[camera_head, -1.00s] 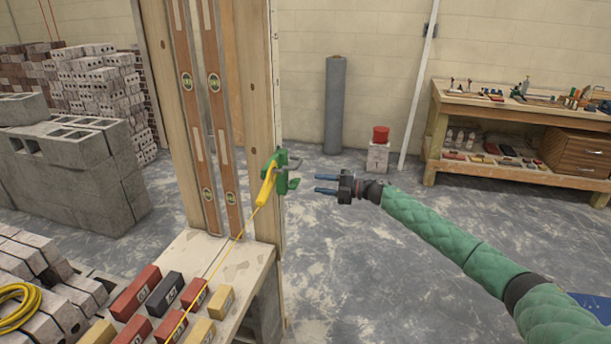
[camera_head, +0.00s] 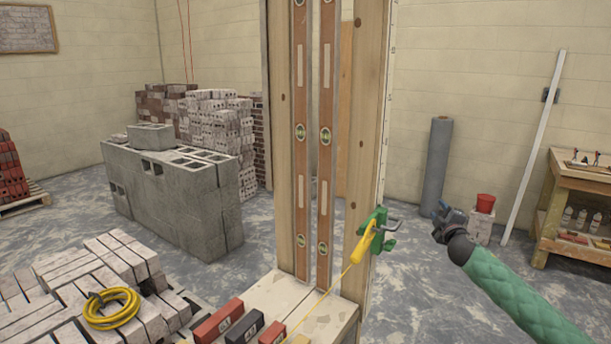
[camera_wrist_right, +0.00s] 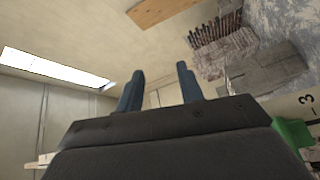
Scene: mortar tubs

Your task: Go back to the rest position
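My right gripper (camera_head: 441,212) is at the end of the green-sleeved arm, in free air to the right of the wooden post. In the right wrist view its two blue fingers (camera_wrist_right: 158,88) stand apart with nothing between them, so it is open and empty. A green clamp (camera_head: 378,238) with a yellow line piece is fixed on the post's edge, left of the gripper and apart from it. A green part also shows at the right edge of the right wrist view (camera_wrist_right: 292,133). My left gripper is not in view.
A concrete block wall (camera_head: 170,195) and brick stacks stand at the left.

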